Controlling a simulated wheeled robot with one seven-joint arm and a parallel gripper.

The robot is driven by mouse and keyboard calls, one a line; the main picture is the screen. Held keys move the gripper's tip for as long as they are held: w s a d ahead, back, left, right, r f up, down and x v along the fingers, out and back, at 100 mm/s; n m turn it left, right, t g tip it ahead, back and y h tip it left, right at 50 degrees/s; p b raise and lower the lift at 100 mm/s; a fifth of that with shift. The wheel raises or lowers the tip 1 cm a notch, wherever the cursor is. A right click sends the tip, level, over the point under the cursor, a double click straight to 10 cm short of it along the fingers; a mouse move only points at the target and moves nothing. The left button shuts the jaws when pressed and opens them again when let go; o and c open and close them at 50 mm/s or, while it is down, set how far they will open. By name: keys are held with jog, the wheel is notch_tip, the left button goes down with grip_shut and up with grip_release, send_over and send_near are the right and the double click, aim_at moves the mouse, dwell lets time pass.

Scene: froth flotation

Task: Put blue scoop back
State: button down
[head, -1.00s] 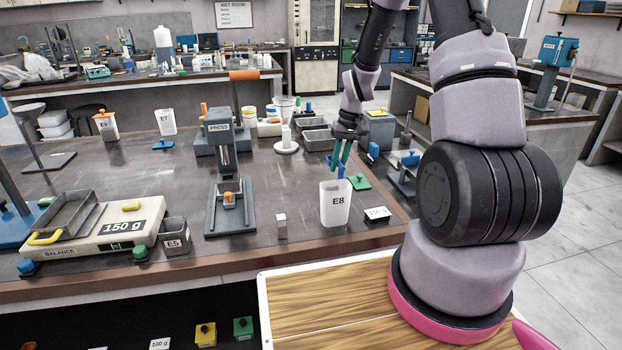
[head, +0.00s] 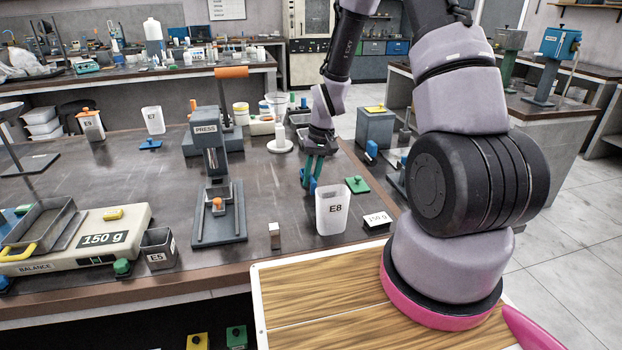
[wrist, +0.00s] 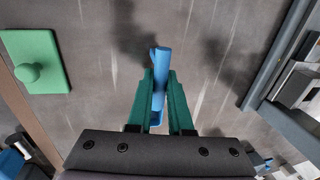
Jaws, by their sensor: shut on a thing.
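My gripper (head: 309,176) hangs fingers down over the dark bench, just left of and behind the white cup E8 (head: 332,212). It is shut on the blue scoop (wrist: 159,82), which sits between the two green fingers in the wrist view. In the head view only small blue parts of the scoop (head: 313,185) show at the fingertips. Bare bench lies under the scoop in the wrist view. I cannot tell whether the scoop touches the bench. No marked place for the scoop can be made out.
A green knobbed lid (head: 357,184) lies right of the gripper. The press (head: 213,190) is to the left, and a grey tray (head: 300,117) is behind. Bare bench lies between press and gripper.

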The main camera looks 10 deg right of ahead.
jog(key=shift+f, duration=0.15)
jog(key=c, duration=0.8)
grip_release()
jog(key=shift+c, duration=0.2)
jog(key=s+d+r+m+t, duration=0.1)
jog(key=s+d+r, duration=0.1)
jog(key=r, duration=0.8)
jog(key=s+d+r+t, duration=0.1)
jog(key=s+r, duration=0.2)
jog(key=r, duration=0.6)
jog(key=s+d+r+m+t, duration=0.1)
jog(key=s+d+r, duration=0.1)
jog(key=r, duration=0.8)
jog(key=s+r+m+t, duration=0.2)
jog(key=s+r+t, duration=0.2)
jog(key=s+r, duration=0.5)
jog(key=shift+s+d+r, duration=0.25)
jog(key=shift+s+d, duration=0.15)
jog(key=shift+s, duration=1.15)
